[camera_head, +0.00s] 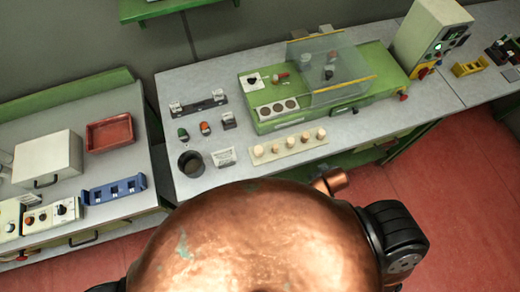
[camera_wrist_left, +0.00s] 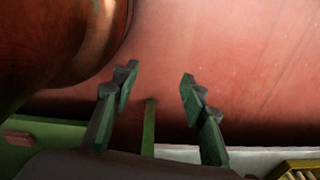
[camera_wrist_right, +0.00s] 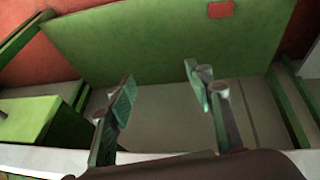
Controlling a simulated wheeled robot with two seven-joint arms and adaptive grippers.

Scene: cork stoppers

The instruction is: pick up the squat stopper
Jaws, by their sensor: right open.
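A pale strip-shaped holder (camera_head: 289,153) lies at the front of the grey bench in the head view, with several small cork stoppers standing along it. My left gripper (camera_wrist_left: 160,72) is open and empty over red floor. My right gripper (camera_wrist_right: 159,72) is open and empty before a green panel. Neither gripper shows in the head view.
A green machine with a clear guard (camera_head: 338,75) stands behind the holder. A dark cup (camera_head: 191,163) and a small white card (camera_head: 223,157) are to its left. A red tray (camera_head: 109,133) and a blue rack (camera_head: 115,190) sit on the left bench. My copper body hides the lower middle.

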